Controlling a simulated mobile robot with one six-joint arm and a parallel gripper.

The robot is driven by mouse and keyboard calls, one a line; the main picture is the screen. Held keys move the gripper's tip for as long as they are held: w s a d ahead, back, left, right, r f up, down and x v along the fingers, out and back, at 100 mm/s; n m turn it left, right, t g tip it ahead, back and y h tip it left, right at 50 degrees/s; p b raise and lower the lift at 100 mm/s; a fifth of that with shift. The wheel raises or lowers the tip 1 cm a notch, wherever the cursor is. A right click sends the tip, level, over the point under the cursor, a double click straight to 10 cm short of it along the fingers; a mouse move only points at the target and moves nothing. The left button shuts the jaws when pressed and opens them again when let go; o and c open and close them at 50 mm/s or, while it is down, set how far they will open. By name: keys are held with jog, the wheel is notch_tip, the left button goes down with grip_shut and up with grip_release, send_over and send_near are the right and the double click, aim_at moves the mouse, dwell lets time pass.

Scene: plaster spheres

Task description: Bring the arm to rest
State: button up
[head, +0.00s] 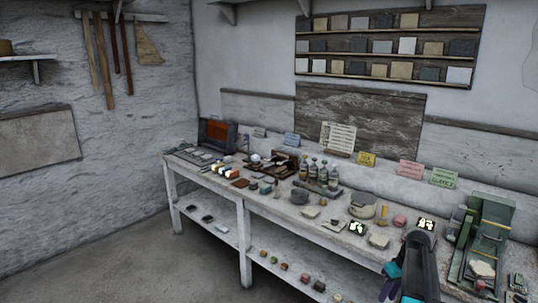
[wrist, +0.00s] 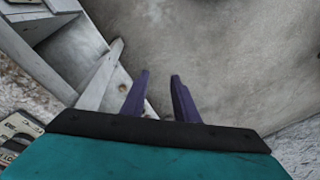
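My gripper (wrist: 160,76) shows two purple fingers in the wrist view, spread apart with only bare floor visible between them. It is open and empty. In the head view my arm is at the lower right, in front of the long white workbench (head: 225,190). There my gripper (head: 388,291) hangs by the bench's front edge, dark and small, with its fingers hard to make out. No plaster sphere can be made out for certain at this size.
The bench top carries bottles (head: 322,172), a mortar-like bowl (head: 362,204), stone pieces and a green machine (head: 484,235) at the right. Small blocks (head: 284,266) line the lower shelf. The floor (head: 150,262) in front of the bench is clear.

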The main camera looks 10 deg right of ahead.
jog(key=s+a+f+h, duration=0.15)
jog(key=a+f, duration=0.25)
jog(key=a, duration=0.8)
jog(key=s+a+f+m+g, duration=0.1)
jog(key=s+a+f, duration=0.25)
jog(key=a, duration=0.95)
jog(key=s+a+f, duration=0.2)
jog(key=a+f, duration=0.3)
jog(key=a, duration=0.7)
jog(key=s+f+g+b, duration=0.5)
jog(key=s+f+b, duration=0.5)
jog(key=s+f, duration=1.5)
notch_tip(320, 180, down, 4)
jog(key=shift+s+a+r, duration=0.2)
jog(key=shift+s+r, duration=0.05)
jog(key=shift+s, duration=0.05)
jog(key=shift+d, duration=0.1)
